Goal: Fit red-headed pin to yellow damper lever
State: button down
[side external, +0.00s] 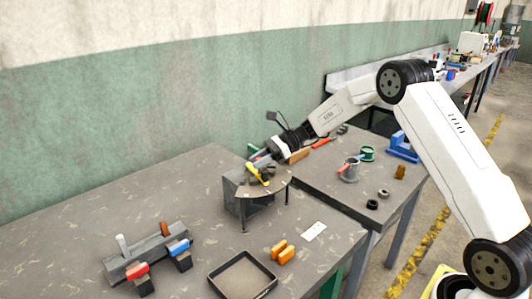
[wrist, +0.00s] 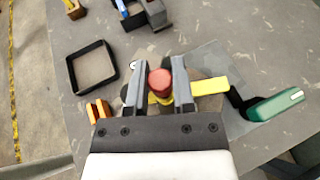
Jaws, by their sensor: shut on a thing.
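The red-headed pin (wrist: 159,80) stands between the two fingers of my gripper (wrist: 160,90) in the wrist view, its round red head facing the camera. My gripper is shut on it. The yellow damper lever (wrist: 210,86) extends right from beneath the fingers, with a bit of yellow showing under the red head. In the side view, my gripper (side external: 262,160) is low over the grey stand, close by the yellow lever (side external: 257,172). The pin's shank is hidden, so I cannot tell whether it is in the lever's hole.
The grey stand (side external: 236,200) sits near the table's right edge. A black tray (side external: 215,281), orange blocks (side external: 283,252) and a white card (side external: 314,231) lie in front. A grey fixture (side external: 152,250) with coloured handles stands left. The table behind it is clear.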

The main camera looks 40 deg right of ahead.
jog(key=shift+f, duration=0.95)
dwell(4.6)
jog(key=shift+c, duration=1.9)
grip_release()
jog(key=shift+s, duration=0.1)
jog(key=shift+w+v, duration=0.2)
jog(key=shift+v, duration=3.75)
jog(key=shift+r, duration=0.15)
